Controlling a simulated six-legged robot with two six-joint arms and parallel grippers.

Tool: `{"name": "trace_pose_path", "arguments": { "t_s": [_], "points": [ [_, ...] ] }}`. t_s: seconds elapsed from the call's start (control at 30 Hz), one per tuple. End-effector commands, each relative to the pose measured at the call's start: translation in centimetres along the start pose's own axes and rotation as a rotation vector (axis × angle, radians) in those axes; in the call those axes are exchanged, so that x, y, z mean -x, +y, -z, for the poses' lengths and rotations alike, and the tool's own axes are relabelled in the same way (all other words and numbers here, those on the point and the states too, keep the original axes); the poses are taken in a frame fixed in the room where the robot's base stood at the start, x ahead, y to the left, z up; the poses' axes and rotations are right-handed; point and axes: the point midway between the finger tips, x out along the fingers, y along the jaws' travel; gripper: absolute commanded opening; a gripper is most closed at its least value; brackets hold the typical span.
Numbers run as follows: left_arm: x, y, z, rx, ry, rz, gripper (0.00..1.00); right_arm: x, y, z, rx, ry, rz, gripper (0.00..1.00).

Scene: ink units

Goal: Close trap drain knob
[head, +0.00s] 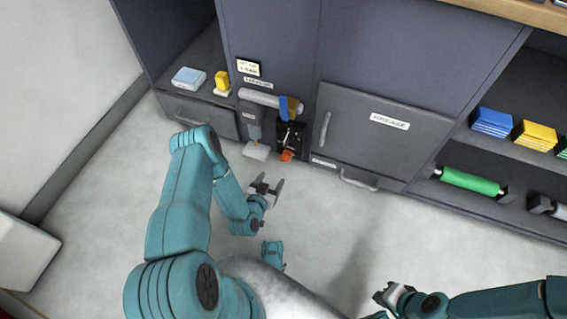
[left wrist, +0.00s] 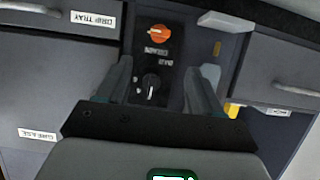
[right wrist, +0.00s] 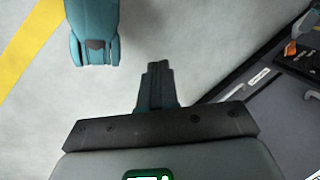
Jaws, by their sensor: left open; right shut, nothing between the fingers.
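The orange knob (head: 287,155) sits low on a black panel (head: 291,135) in the dark cabinet front. In the left wrist view the orange knob (left wrist: 159,33) shows near the top, with a label under it that seems to read DRAIN, and a black knob (left wrist: 152,82) with a white pointer line lies below it. My left gripper (head: 269,187) is open and empty in front of the panel, apart from both knobs. Its fingers (left wrist: 165,66) frame the panel in its own view. My right gripper (head: 384,294) is shut and empty over the floor; its closed fingers (right wrist: 157,70) show in its view.
A grey pipe with a blue band (head: 284,104) runs above the panel. The GREASE door (head: 375,140) is right of it, with a drawer handle (head: 358,181) below. A small pale pad (head: 256,151) juts out to the left. The floor in front is clear.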

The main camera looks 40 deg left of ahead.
Motion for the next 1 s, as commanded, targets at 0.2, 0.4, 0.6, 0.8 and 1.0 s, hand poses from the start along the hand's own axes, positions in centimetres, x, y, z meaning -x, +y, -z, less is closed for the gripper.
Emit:
{"name": "trace_pose_path", "arguments": {
  "t_s": [0.2, 0.4, 0.6, 0.8, 1.0],
  "points": [
    [-5.9, 0.1, -0.4, -0.003, 0.006, -0.003, 0.66, -3.0, 1.0, 1.8, 0.014, 0.061, 0.003, 0.00],
    [-10.2, 0.1, -0.2, -0.002, 0.004, -0.003, 0.66, -4.9, 1.6, 3.4, 0.026, 0.114, 0.005, 0.00],
    [-12.7, 0.1, 0.0, -0.002, 0.003, -0.003, 0.66, -5.8, 1.9, 4.4, 0.033, 0.147, 0.006, 0.00],
    [-13.1, 0.1, 0.2, -0.001, 0.000, -0.003, 0.66, -5.9, 1.9, 4.6, 0.035, 0.155, 0.006, 0.00],
    [-13.1, 0.1, 0.2, 0.000, 0.000, -0.003, 0.53, -5.8, 1.9, 4.6, 0.035, 0.155, 0.006, 0.00]
  ]
}}
